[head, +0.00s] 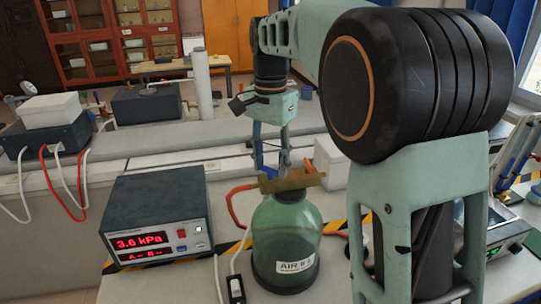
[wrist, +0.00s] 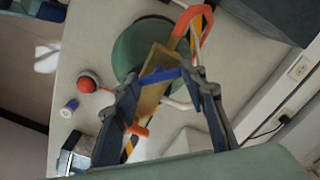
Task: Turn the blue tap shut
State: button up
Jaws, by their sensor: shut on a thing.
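The blue tap (wrist: 162,75) is a short bar handle on top of a brass-coloured block (wrist: 150,95). In the head view the block (head: 298,181) sits on the neck of a green glass bottle (head: 287,232) labelled AIR. My gripper (wrist: 163,80) comes down from above, with one finger at each end of the blue handle, and is shut on it. In the head view my gripper (head: 272,165) is just over the block and partly hides the tap. The handle looks roughly crosswise to the block in the wrist view.
A pressure meter (head: 158,220) reading 3.6 kPa stands left of the bottle. An orange hose (head: 236,205) runs to the block's left end. A white switch (head: 236,288) lies in front. A white box (head: 331,162) stands behind right. My arm fills the right side.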

jog(key=m+p, duration=0.2)
jog(key=m, duration=0.2)
jog(key=shift+r+m, duration=0.15)
jog(key=shift+m, duration=0.15)
jog(key=shift+m+p, duration=0.6)
jog(key=shift+m, duration=1.4)
jog(key=o, duration=1.2)
jog(key=shift+c, duration=0.2)
notch_tip(320, 180, up, 12)
